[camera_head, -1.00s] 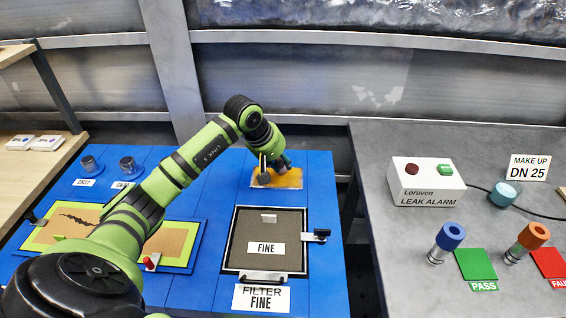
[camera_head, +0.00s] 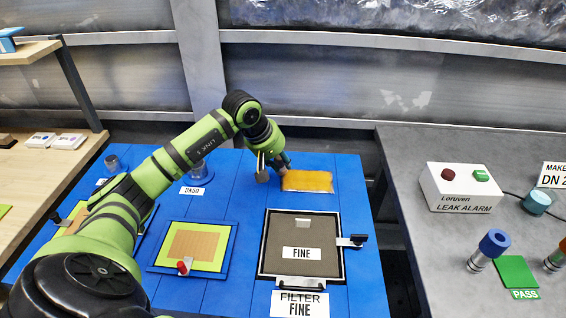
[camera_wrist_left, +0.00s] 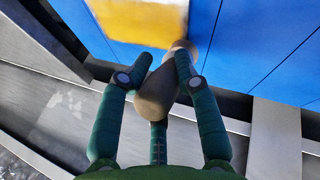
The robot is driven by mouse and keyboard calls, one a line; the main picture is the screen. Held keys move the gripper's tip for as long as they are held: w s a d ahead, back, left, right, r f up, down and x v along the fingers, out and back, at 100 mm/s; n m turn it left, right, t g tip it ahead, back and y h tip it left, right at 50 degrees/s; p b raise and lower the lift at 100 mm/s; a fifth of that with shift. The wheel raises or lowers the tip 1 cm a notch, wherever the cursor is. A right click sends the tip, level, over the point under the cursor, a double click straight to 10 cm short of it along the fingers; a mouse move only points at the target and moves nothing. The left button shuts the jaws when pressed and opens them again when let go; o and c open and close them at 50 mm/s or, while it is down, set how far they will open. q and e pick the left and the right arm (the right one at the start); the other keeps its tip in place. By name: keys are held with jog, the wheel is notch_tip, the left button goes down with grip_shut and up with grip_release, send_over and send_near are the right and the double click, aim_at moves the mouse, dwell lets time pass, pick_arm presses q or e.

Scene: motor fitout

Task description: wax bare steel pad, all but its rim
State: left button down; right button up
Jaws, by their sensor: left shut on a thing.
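The pad (camera_head: 307,181) lies on the blue table, covered in amber-yellow wax over nearly all its visible face. In the left wrist view the pad (camera_wrist_left: 140,18) is blurred, with a yellow middle and a pale strip along its near edge. My left gripper (camera_head: 271,164) is just left of the pad in the head view. In the wrist view the gripper (camera_wrist_left: 163,65) is shut on a brown, rounded tool (camera_wrist_left: 157,97). The tool's tip is beside the pad's edge; I cannot tell whether it touches the table. My right gripper is not in view.
A framed filter panel marked FINE (camera_head: 303,235) lies in front of the pad. A green-bordered panel (camera_head: 196,247) is left of it. A grey bench (camera_head: 420,160) with a leak alarm box (camera_head: 458,188) stands to the right. Blue table shows bare right of the pad.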

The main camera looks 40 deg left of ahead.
pick_arm(q)
jog(key=r, duration=0.2)
jog(key=r+p, duration=0.1)
jog(key=shift+w+d+r, duration=0.25)
jog(key=shift+d+r, duration=0.05)
jog(key=shift+r+p, duration=0.3)
jog(key=shift+r, duration=0.05)
jog(key=shift+a+r+p, duration=0.2)
jog(key=shift+r+p, duration=0.2)
jog(key=shift+r, duration=0.35)
jog(key=shift+d+r+p, duration=0.15)
jog(key=shift+r+p, duration=0.2)
jog(key=shift+r, duration=0.35)
